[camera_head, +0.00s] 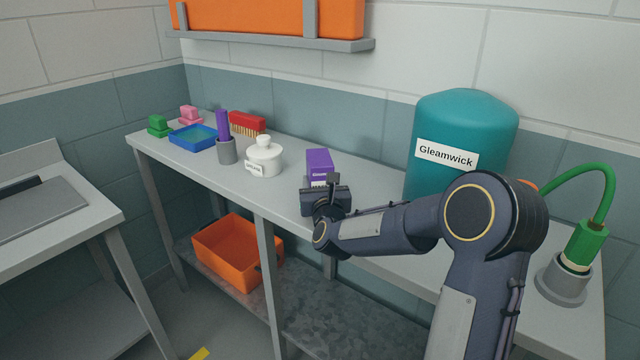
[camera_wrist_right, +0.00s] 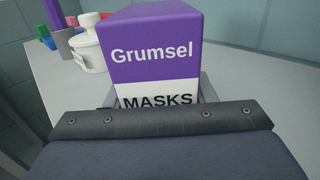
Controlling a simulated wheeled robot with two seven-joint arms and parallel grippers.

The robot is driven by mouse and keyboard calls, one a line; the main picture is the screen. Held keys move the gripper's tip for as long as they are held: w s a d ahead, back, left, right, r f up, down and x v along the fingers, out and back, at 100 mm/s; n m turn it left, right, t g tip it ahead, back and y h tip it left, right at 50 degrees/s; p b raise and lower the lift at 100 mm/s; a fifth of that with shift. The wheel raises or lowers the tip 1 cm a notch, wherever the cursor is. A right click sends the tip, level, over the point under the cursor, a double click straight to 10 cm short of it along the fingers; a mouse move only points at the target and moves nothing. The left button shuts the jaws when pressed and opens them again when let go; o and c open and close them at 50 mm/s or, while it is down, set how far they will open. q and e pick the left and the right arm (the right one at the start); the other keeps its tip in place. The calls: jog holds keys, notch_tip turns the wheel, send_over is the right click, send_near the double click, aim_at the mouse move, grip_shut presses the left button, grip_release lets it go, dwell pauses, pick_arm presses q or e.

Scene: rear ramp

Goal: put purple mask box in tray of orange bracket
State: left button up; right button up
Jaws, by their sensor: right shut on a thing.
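The purple mask box (camera_head: 319,161) is upright over the grey bench, with a white lower band. In the right wrist view the box (camera_wrist_right: 155,45) fills the middle and reads "Grumsel MASKS". My right gripper (camera_head: 327,184) is shut on its lower part; the fingers are mostly hidden. I cannot tell whether the box touches the bench top. An orange wall-mounted piece (camera_head: 265,17) with grey straps sits on a grey ledge (camera_head: 280,43) at the top, cut off by the picture edge. My left gripper is not in view.
On the bench (camera_head: 365,185) stand a white pot (camera_head: 264,160), a grey cup (camera_head: 227,151), a red brush (camera_head: 247,122), a blue tray (camera_head: 193,138) and a teal tank (camera_head: 462,120). An orange bin (camera_head: 238,252) is on the lower shelf. A green hose (camera_head: 600,190) is at right.

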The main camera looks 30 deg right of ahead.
jog(key=shift+r, duration=0.15)
jog(key=shift+f+b, duration=0.2)
jog(key=shift+b, duration=0.1)
jog(key=o, duration=1.1)
jog(key=shift+c, duration=0.2)
